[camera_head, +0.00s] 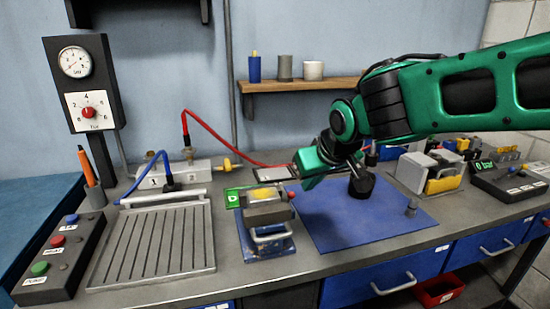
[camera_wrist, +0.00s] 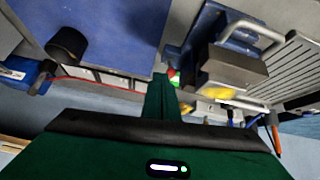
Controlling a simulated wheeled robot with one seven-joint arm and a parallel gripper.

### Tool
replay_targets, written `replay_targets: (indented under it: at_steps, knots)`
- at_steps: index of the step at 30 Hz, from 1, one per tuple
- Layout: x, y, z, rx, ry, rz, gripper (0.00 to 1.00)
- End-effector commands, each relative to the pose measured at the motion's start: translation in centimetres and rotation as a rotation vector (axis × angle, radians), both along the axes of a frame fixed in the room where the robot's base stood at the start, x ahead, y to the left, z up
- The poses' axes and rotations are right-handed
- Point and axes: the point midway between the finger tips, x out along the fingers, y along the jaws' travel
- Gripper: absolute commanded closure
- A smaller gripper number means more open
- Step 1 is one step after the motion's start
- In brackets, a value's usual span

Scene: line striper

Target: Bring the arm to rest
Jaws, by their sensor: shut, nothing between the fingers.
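My green arm reaches in from the right in the head view and hangs over the blue mat (camera_head: 350,225). My gripper (camera_head: 308,182) points down and to the left, above the mat's back left part, shut and empty. In the wrist view the green fingers (camera_wrist: 161,80) are together with nothing between them. They appear apart from the bench and from the grey clamp-like device (camera_head: 266,208) to the left. That device also shows in the wrist view (camera_wrist: 235,68).
A slotted grey tray (camera_head: 155,245) and a button box (camera_head: 58,258) are at left. A grey and yellow device (camera_head: 428,174) stands at right. A small grey cylinder (camera_head: 411,207) is on the mat's right side. A shelf (camera_head: 300,85) with cups is behind.

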Motion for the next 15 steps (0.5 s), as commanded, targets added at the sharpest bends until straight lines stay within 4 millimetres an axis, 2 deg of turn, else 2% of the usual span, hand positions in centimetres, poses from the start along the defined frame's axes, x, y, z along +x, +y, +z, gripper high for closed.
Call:
replay_targets:
  at_steps: [1, 4, 6, 8, 9, 11, 12, 15]
  knots:
    - [-0.4, -2.4, -0.4, -0.006, 0.023, -0.046, 1.0]
    - [-2.4, -8.0, -1.7, -0.02, 0.095, -0.153, 1.0]
    - [-4.5, -12.1, -2.7, -0.024, 0.154, -0.237, 1.0]
    - [-6.7, -15.3, -3.5, -0.023, 0.208, -0.311, 1.0]
    - [-8.3, -17.3, -4.1, -0.019, 0.246, -0.359, 1.0]
    - [-11.0, -20.0, -5.0, -0.008, 0.304, -0.435, 1.0]
    - [-13.0, -21.7, -5.6, 0.002, 0.344, -0.486, 1.0]
    - [-18.1, -24.8, -6.9, 0.038, 0.444, -0.606, 1.0]
